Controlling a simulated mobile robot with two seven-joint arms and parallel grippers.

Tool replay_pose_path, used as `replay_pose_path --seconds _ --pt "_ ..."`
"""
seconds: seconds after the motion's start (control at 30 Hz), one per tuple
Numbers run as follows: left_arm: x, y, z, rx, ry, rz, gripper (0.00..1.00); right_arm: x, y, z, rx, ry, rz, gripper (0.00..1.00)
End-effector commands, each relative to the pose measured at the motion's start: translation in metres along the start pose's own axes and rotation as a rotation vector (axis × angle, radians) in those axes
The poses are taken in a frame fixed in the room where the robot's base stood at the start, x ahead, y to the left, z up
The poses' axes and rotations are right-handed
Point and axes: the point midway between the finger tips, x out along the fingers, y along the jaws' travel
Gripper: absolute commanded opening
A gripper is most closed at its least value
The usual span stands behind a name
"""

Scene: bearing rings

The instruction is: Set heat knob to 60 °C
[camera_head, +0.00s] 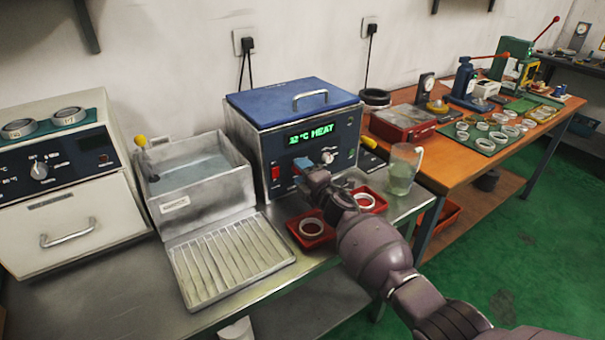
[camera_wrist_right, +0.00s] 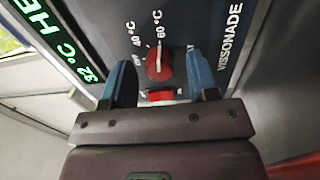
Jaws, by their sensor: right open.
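The heating bath (camera_head: 300,115) has a blue lid and a dark front panel. Its green display (camera_head: 311,133) shows HEAT, and it reads 32 °C in the right wrist view (camera_wrist_right: 72,58). The red heat knob (camera_wrist_right: 160,64) is close up in the right wrist view, beside the printed marks 40 °C and 60 °C. My right gripper (camera_wrist_right: 160,78) is open, with one blue finger on each side of the knob; I cannot tell if they touch it. In the head view my right gripper (camera_head: 314,174) is at the panel and hides part of it. My left gripper is not in view.
A red switch (camera_wrist_right: 160,95) is close to the knob. Red trays (camera_head: 311,229) with rings and a glass beaker (camera_head: 402,168) stand near my right arm. A metal basin (camera_head: 192,180) and a ribbed drain tray (camera_head: 231,260) are left of them. An orange workbench (camera_head: 450,165) stands to the right.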

Motion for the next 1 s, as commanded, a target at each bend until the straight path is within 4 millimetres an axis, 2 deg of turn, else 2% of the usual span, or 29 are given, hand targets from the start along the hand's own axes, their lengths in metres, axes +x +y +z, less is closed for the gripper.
replay_pose_path --seconds 0.27,0.5,0.8,1.0 --pt "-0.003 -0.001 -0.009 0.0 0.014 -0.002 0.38 -0.012 0.003 0.001 -0.003 -0.001 0.002 0.54" --pt "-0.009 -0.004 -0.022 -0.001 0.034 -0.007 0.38 -0.045 0.006 0.001 -0.004 -0.001 0.004 0.54" --pt "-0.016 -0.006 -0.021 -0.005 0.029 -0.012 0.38 -0.088 0.003 0.001 -0.002 -0.001 0.002 0.54" --pt "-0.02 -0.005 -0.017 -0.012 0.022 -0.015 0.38 -0.104 0.002 0.0 -0.001 0.0 0.001 0.54"
